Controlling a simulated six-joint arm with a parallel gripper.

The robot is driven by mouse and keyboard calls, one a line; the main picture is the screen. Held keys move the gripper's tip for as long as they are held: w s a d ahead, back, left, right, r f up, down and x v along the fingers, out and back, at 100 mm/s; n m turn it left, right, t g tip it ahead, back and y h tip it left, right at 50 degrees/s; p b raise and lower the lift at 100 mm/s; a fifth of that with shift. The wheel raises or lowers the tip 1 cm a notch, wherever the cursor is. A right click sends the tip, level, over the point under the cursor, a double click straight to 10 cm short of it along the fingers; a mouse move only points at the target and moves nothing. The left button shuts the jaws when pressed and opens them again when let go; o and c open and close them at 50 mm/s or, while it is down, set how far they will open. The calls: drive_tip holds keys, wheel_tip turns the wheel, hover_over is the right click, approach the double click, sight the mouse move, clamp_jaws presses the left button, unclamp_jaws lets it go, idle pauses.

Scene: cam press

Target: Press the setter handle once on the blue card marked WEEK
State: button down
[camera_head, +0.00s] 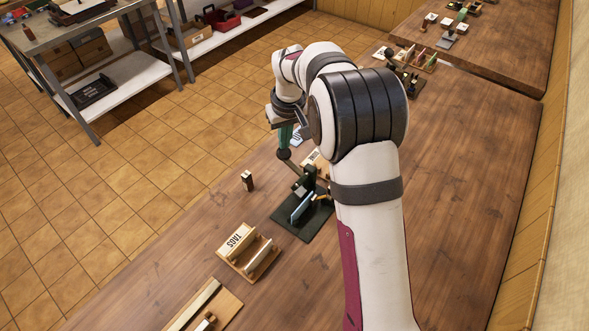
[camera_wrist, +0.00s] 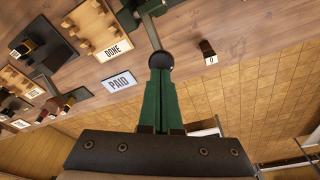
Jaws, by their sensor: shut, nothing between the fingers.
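The setter is a dark green press (camera_head: 309,184) on a dark base plate (camera_head: 322,222), left of my arm in the head view. A pale blue card (camera_head: 302,206) stands at it; no lettering on it is readable. Its handle ends in a black ball knob (camera_head: 283,154), which also shows in the wrist view (camera_wrist: 160,60) with the lever running up to the press. My gripper (camera_head: 285,146) has green fingers, shut and empty. In the wrist view the fingertips (camera_wrist: 160,72) are at the knob, touching or nearly so. The press body is mostly cut off there.
A rack marked TAGS (camera_head: 234,237) and a wooden tray (camera_head: 222,305) lie nearer on the table. A small dark stamp (camera_head: 248,180) stands left of the press. The wrist view shows a PAID card (camera_wrist: 119,83) and a DONE rack (camera_wrist: 92,28).

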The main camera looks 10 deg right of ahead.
sight(285, 153)
drive_tip(key=shift+f, duration=0.1)
idle(0.3)
drive_tip(key=shift+f, duration=2.05)
drive_tip(key=shift+r, duration=0.1)
wheel_tip(285, 153, up, 10)
drive_tip(key=shift+f, duration=0.25)
idle(0.6)
